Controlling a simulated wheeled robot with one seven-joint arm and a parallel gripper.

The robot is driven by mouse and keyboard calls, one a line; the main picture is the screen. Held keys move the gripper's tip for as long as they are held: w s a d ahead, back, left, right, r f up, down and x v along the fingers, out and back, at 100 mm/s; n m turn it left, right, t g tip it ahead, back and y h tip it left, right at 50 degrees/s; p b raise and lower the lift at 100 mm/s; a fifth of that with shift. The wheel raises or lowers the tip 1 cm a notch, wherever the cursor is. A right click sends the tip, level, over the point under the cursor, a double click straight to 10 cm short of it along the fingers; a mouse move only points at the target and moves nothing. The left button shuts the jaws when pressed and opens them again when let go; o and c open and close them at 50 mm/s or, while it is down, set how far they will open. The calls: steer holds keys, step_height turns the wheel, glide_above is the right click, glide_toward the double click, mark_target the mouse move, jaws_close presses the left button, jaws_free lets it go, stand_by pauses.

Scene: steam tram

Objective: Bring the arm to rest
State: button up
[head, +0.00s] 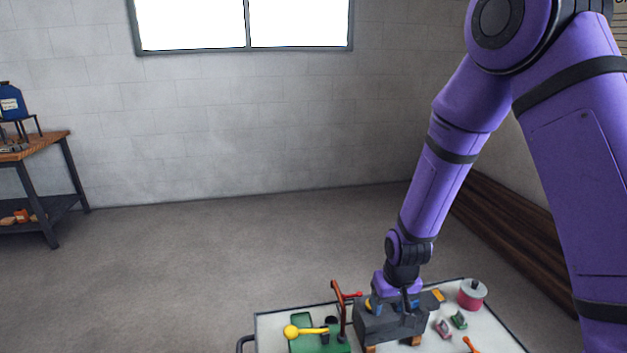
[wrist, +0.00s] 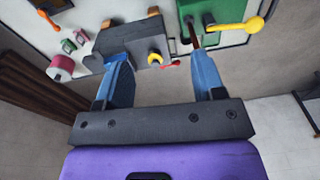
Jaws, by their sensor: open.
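My arm reaches down from the upper right in the head view, with my gripper (head: 396,306) low over a white-topped cart (head: 272,324). In the wrist view my gripper (wrist: 158,58) is open, its two blue fingers apart with nothing held between them. A dark grey block (head: 376,324) on wooden feet lies at the gripper; in the wrist view the block (wrist: 130,38) is beyond the left finger, which overlaps it. A yellow ring (wrist: 155,59) on the block shows between the fingers. Whether a finger touches the block, I cannot tell.
A red lever (head: 341,312) stands close left of my gripper, beside a green unit with a yellow-knobbed lever (head: 292,331). A pink-red canister (head: 472,293) and small green and pink pieces lie to the right. A workbench (head: 48,145) stands far left. The floor between is clear.

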steer(key=s+d+r+t, duration=0.1)
steer(key=s+d+r, duration=0.2)
steer(key=r, duration=0.9)
steer(key=s+d+r+t, duration=0.15)
steer(key=d+r, duration=0.25)
steer(key=r, duration=0.7)
steer(key=s+d+r+t, duration=0.1)
steer(key=s+d+r, duration=0.1)
steer(key=s+r, duration=0.4)
steer(key=s+d+r+m, duration=0.1)
steer(key=s+d+r, duration=0.2)
steer(key=s+r, duration=0.4)
steer(key=s, duration=0.5)
steer(key=shift+s+d+m+t+h, duration=0.25)
steer(key=shift+m+t+h, duration=0.05)
steer(key=shift+t, duration=0.05)
